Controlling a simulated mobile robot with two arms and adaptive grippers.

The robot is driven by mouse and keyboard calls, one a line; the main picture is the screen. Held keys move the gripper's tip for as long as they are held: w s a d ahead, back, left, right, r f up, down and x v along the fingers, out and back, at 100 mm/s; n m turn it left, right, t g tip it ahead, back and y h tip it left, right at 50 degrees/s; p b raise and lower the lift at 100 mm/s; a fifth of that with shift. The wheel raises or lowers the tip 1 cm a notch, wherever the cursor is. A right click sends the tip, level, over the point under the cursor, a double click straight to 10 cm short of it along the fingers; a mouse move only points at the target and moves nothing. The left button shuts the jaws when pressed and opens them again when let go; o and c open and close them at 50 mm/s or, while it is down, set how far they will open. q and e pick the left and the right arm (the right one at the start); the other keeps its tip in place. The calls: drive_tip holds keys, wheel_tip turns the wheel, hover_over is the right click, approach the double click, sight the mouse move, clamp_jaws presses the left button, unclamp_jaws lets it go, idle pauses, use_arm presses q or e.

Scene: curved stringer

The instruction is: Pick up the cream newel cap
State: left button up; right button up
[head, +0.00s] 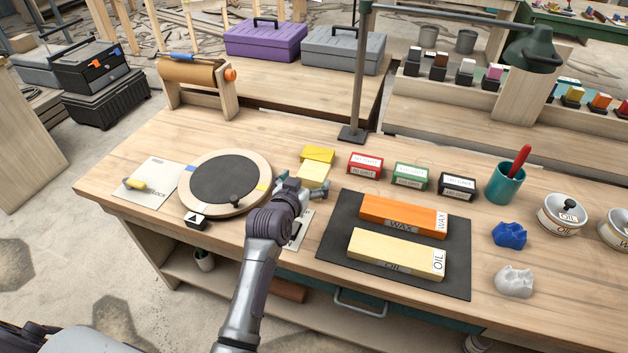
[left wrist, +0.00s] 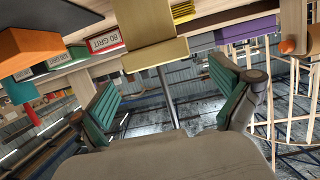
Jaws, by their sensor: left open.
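The cream newel cap (head: 313,174) is a pale yellow block on the workbench, just right of the round turntable (head: 224,181). In the left wrist view the cream newel cap (left wrist: 155,54) shows a wide flat part and a narrower block, ahead of the fingers. My left gripper (head: 304,190) is close to the cap on its near side in the head view. Its green-padded fingers are spread wide in the left wrist view (left wrist: 170,100), with nothing between them. Whether any finger touches the cap is unclear. My right gripper is in neither view.
A brighter yellow block (head: 319,154) stands just behind the cap. Red (head: 364,166), green (head: 411,176) and black (head: 456,186) grit boxes stand to its right. A dark mat (head: 335,235) bears the orange wax and cream oil blocks. A lamp post (head: 359,90) rises behind.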

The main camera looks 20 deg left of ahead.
sight(313, 171)
use_arm(q)
drive_tip(key=shift+p+x, duration=0.3)
drive_tip(key=shift+x, duration=2.7)
drive_tip(key=shift+f, duration=0.1)
drive_tip(key=shift+c, duration=0.3)
drive_tip(key=c, duration=1.1)
drive_tip(key=shift+c, duration=0.5)
